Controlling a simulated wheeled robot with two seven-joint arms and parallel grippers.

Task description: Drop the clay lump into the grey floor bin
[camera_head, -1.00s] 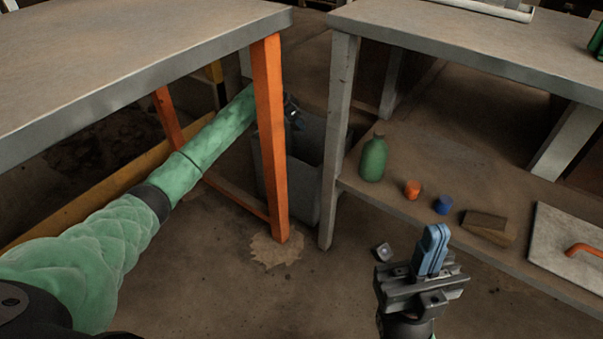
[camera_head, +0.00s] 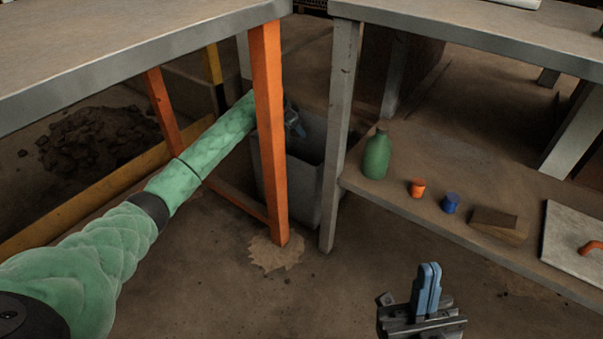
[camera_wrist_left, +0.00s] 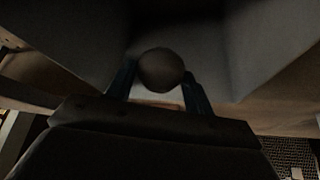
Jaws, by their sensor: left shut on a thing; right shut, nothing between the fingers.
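The clay lump (camera_wrist_left: 161,70) is a dull grey-brown ball in the left wrist view, between the two blue fingers of my left gripper. My left gripper (camera_head: 296,124) is shut on it and points down at the mouth of the grey floor bin (camera_head: 304,188). The orange table leg hides part of the gripper and bin in the head view, and the lump cannot be made out there. Grey bin walls (camera_wrist_left: 265,50) surround the lump in the left wrist view. My right gripper (camera_head: 428,285) is shut and empty, low in front of the right bench.
The bin stands behind the left table's orange leg (camera_head: 268,130) and beside the right bench's grey leg (camera_head: 338,140). A green bottle (camera_head: 377,156), orange and blue small pots (camera_head: 450,203) and a wooden block (camera_head: 499,224) sit on the lower shelf. The front floor is clear.

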